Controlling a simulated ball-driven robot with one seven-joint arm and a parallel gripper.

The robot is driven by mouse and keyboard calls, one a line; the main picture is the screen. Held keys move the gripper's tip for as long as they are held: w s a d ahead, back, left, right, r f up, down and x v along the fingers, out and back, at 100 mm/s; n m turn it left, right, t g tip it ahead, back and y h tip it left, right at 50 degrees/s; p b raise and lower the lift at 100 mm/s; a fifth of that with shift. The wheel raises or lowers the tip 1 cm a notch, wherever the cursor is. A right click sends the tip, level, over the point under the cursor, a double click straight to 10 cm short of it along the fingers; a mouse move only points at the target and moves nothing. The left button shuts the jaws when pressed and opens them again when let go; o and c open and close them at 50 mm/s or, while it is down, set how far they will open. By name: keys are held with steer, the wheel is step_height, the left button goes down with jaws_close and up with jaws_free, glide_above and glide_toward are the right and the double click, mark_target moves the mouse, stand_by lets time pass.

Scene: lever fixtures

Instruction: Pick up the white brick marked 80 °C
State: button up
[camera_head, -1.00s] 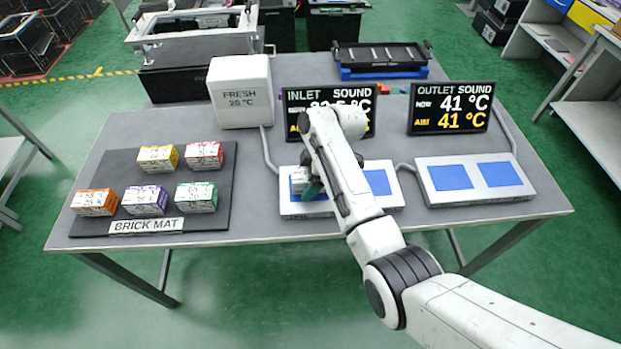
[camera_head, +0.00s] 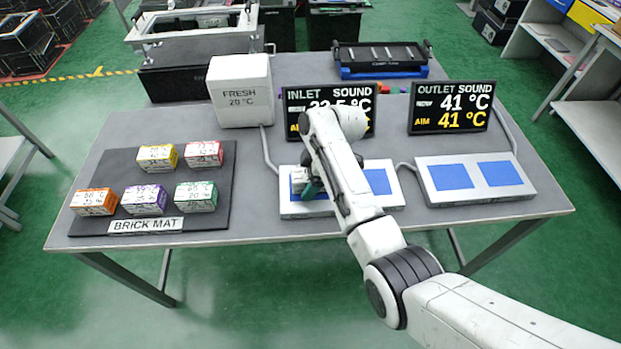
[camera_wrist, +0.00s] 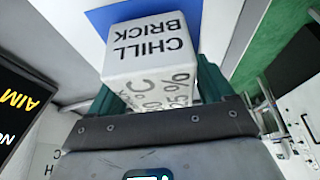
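A white brick (camera_wrist: 150,48) with upside-down "CHILL BRICK" lettering fills the middle of the wrist view. More print shows on its near side, but I cannot read 80 °C there. My gripper (camera_wrist: 160,92) has a green finger against each side of it, with no clear gap, so it looks shut on the brick. In the head view the brick (camera_head: 299,181) is at the left blue pad of the inlet fixture (camera_head: 320,209), partly hidden by my gripper (camera_head: 310,188). I cannot tell whether it is lifted off the pad.
A brick mat (camera_head: 222,222) on the left holds several coloured bricks. A white FRESH box (camera_head: 240,92), the INLET SOUND display (camera_head: 295,97) and the OUTLET SOUND display (camera_head: 450,108) stand behind. The outlet fixture (camera_head: 475,197), right, has two bare blue pads.

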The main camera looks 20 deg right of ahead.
steer(key=c, duration=1.1)
steer(key=shift+o, duration=0.2)
steer(key=shift+r, duration=0.1)
